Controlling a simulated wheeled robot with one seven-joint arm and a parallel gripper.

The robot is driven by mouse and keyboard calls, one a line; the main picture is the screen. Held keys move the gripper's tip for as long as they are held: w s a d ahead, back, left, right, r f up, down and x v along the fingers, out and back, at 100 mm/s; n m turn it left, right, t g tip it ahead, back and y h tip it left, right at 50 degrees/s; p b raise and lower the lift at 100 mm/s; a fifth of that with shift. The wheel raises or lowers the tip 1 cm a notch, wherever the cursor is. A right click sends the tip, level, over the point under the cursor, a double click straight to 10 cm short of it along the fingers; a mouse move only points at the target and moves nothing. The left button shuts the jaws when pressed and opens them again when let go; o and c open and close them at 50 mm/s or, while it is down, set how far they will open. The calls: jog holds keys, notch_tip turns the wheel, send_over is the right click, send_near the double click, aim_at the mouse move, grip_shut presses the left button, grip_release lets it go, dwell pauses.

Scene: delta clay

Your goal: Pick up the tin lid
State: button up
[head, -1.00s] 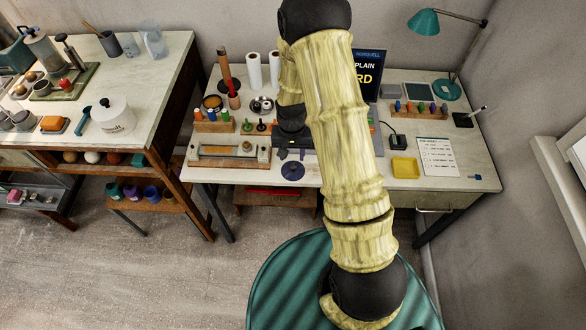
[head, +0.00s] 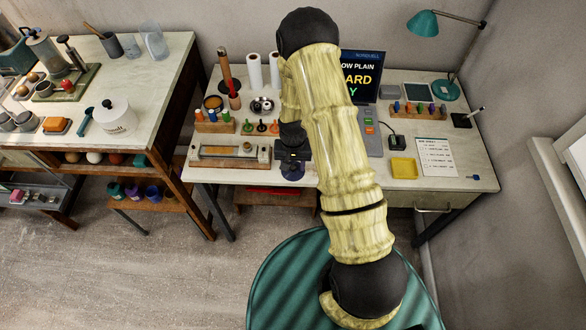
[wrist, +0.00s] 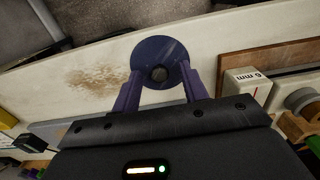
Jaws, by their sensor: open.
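The tin lid looks like a dark blue-purple round disc (head: 292,172) near the front edge of the white worktable. In the wrist view the disc (wrist: 159,49) has a small grey round middle, which may be a knob. My gripper (wrist: 160,83) is open, with its two purple fingers at either side of the disc's near part. I cannot tell whether the fingertips touch it. In the head view my gripper (head: 291,162) is over the disc and hides part of it.
A wooden block fixture (head: 230,151) lies just left of the disc. A screen (head: 361,78) and several small coloured pieces stand behind. The table's front edge is close.

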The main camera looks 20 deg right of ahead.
aim_at(293, 166)
dwell(0.5)
grip_shut()
jog(key=shift+r, duration=0.5)
notch_tip(293, 166, up, 2)
jog(key=shift+b, duration=0.45)
jog(key=s+a+p, duration=0.1)
jog(key=s+a, duration=0.1)
jog(key=s, duration=0.6)
jog(key=s+a+p, duration=0.2)
jog(key=s+a, duration=0.1)
jog(key=s, duration=0.6)
jog(key=shift+a+r, duration=0.3)
